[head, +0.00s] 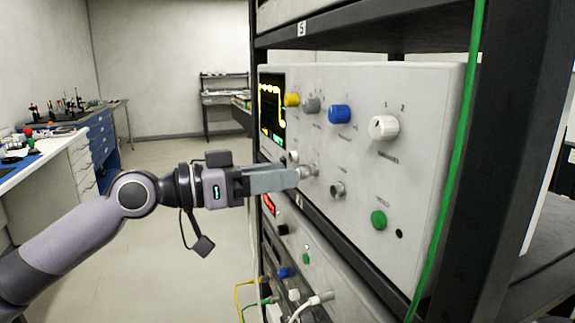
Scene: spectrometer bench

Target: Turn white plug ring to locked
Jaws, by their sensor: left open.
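My left gripper (296,178) reaches in from the left to the front of the upper instrument panel (410,210). It is open, but it shows nearly edge-on, so the gap between its fingers is hard to see. Its tips are close to a small metal connector (310,171); I cannot tell if they touch. A white plug (320,298) with a white cable is in the lower instrument, below and right of the gripper and well apart from it. Its ring and any lock mark are too small to read. My right gripper is not in view.
The panel carries yellow (291,100), grey (311,104), blue (340,114) and white (383,128) knobs and a green button (379,220). A green cable (455,160) hangs down the rack's front. Floor left of the rack is clear.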

